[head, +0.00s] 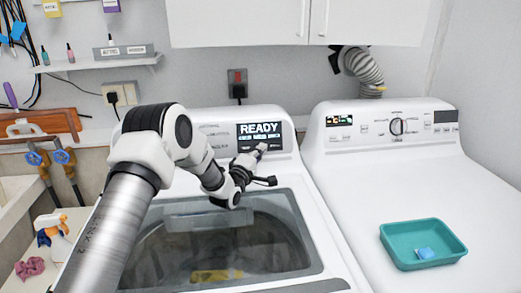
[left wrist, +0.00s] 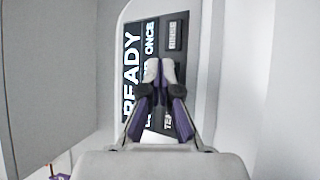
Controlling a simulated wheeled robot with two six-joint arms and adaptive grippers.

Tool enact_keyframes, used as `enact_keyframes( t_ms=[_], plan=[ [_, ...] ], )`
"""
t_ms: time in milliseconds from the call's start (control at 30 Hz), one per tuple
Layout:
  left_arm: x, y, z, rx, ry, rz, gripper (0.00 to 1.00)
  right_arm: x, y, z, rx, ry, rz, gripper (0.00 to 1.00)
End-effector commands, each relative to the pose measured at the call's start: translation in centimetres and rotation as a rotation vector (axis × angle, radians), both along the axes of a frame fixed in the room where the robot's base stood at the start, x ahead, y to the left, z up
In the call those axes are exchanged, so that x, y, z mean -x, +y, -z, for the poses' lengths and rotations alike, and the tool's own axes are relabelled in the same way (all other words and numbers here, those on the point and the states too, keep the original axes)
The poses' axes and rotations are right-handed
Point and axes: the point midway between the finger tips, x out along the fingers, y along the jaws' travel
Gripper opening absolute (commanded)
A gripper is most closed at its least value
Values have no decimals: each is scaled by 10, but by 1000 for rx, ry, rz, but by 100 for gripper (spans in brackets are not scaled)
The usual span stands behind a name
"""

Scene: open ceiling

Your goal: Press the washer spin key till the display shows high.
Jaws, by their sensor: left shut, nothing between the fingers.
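The washer (head: 306,226) is the white machine on the left, with a glass lid. Its dark display (head: 259,129) reads READY in large letters, with smaller lit fields and a row of keys below. In the left wrist view the display (left wrist: 130,75) appears turned on its side; a key marked RINSE (left wrist: 174,36) and part of another starting with TE show. My left gripper (head: 262,147) is shut and empty, its tips in front of the panel's lower key row. In the left wrist view the closed fingers (left wrist: 160,66) hide the keys between these two. I cannot tell whether they touch.
A white dryer (head: 485,185) stands to the right, with a teal tray (head: 402,258) holding a small blue item on top. Cabinets (head: 300,22) hang above. A spray bottle (head: 50,230) and pink cloth (head: 30,267) lie at the left.

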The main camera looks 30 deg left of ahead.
Motion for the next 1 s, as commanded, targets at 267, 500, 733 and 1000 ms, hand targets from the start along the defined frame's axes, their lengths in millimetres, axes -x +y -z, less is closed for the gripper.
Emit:
enact_keyframes(
  t_ms=[267, 500, 733, 1000],
  plan=[
    [-1, 1, 0, 0, 0, 0, 0, 0, 0, 2, 0, 0, 0, 52],
    [-2, 2, 1, 0, 0, 0, 0, 0, 0, 4, 0, 0, 0, 52],
    [-4, 3, 3, 0, 0, 0, 0, 0, 0, 7, 0, 0, 0, 52],
    [-6, 5, 3, 0, 0, 0, 0, 0, 0, 9, 0, 0, 0, 52]
  ],
)
